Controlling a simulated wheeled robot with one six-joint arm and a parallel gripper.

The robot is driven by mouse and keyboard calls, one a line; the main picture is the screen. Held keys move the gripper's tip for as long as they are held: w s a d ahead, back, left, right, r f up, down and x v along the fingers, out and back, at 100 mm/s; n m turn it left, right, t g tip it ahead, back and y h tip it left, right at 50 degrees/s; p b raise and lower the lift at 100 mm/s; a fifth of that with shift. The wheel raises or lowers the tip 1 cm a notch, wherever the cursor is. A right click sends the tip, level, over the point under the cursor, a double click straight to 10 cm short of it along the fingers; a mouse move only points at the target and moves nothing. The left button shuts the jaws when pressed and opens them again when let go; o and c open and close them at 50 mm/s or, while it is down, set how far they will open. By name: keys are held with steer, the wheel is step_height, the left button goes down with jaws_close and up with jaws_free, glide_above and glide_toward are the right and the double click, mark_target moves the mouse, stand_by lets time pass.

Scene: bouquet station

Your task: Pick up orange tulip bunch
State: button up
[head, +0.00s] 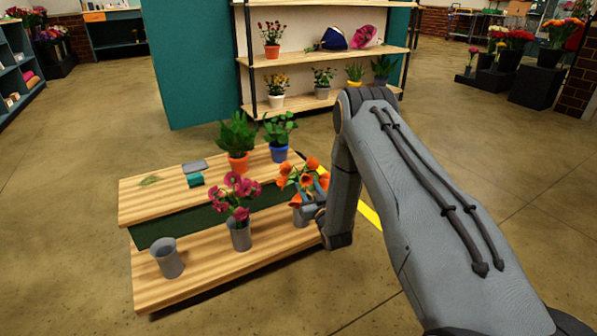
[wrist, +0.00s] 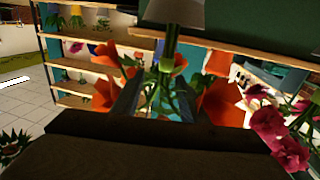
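The orange tulip bunch (head: 303,177) stands in a grey vase (head: 298,217) at the right end of the low front shelf. In the wrist view, which looks turned over, its orange blooms (wrist: 219,101) spread around my fingers and its green stems run up to the grey vase (wrist: 172,11). My gripper (head: 318,203) is at the bunch's right side, just below the blooms. In the wrist view my gripper (wrist: 157,101) has its fingers apart with stems and leaves between them. Blooms and leaves partly hide the fingertips.
A magenta bunch (head: 238,195) in a grey vase (head: 240,236) stands close to the left. An empty grey vase (head: 167,258) is farther left. Potted plants (head: 237,140) and small items stand on the upper bench top (head: 142,203).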

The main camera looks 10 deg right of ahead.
mark_target(303, 184)
steer(key=w, duration=0.1)
steer(key=w+a+b, duration=0.1)
steer(key=w, duration=0.1)
steer(key=shift+w+a, duration=0.1)
steer(key=shift+w, duration=0.1)
steer(key=w+b, duration=0.2)
steer(key=w, duration=0.1)
steer(key=w+b, duration=0.1)
steer(key=shift+w+a, duration=0.15)
steer(key=shift+a, duration=0.1)
jaws_close()
